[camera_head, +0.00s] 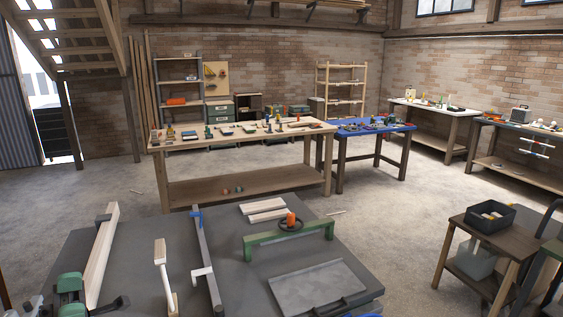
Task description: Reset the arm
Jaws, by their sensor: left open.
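The left gripper (30,306) shows only in part, as small grey shapes at the bottom left edge of the head view. It is open, with nothing seen between its fingers. It is low beside a green and black power tool (70,288) on the near dark grey table (140,240). Most of the left arm is outside the picture. My right gripper and right arm are not in view.
The near table holds a long pale board (101,255), a bar clamp (206,258), a green frame (290,242) and a grey tray (318,286). A wooden workbench (245,184) stands beyond. A dark cart (490,235) stands right. Open floor (390,220) lies between.

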